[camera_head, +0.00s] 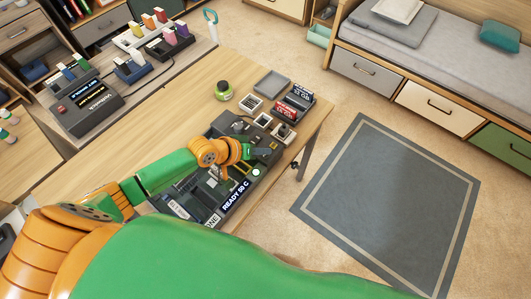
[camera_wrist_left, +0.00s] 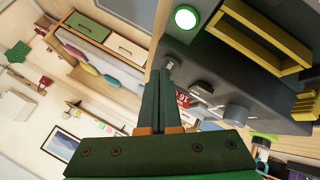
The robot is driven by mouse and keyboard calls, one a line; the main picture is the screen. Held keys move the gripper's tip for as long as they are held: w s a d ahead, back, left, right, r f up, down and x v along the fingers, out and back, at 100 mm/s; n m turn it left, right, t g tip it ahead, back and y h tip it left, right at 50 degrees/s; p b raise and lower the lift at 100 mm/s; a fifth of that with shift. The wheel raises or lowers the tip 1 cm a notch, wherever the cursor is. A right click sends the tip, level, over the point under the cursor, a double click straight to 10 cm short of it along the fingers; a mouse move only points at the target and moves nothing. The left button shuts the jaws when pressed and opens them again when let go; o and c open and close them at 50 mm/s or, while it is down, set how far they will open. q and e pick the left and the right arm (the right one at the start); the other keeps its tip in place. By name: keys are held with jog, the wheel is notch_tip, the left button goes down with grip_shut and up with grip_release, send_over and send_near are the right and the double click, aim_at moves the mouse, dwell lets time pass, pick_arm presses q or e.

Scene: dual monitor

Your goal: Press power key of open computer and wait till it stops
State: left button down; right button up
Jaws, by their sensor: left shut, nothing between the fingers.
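The open computer (camera_head: 205,200) lies on the desk, a dark open case with boards and slots inside and a "READY 50 C" label on its front edge. My left gripper (camera_head: 264,152) is over the right part of the computer, close to this button. In the left wrist view its dark fingers (camera_wrist_left: 162,78) are shut and empty, tips apart from the button in the picture. My right gripper is out of view.
A green-topped round item (camera_head: 223,90), a grey tray (camera_head: 272,83) and red and black boxes (camera_head: 290,104) stand behind the computer. A black device (camera_head: 90,104) sits at the left. The wooden desk (camera_head: 140,130) is bare between them.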

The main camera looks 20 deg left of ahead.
aim_at(263, 157)
pick_arm(q)
jog(key=shift+f, duration=0.4)
dwell(0.3)
jog(key=shift+r, duration=0.1)
jog(key=shift+r+p, duration=0.65)
jog(key=shift+r, duration=0.1)
notch_tip(263, 157, up, 5)
jog(key=p, duration=0.5)
jog(key=shift+r, duration=0.15)
jog(key=shift+f, duration=0.2)
dwell(0.3)
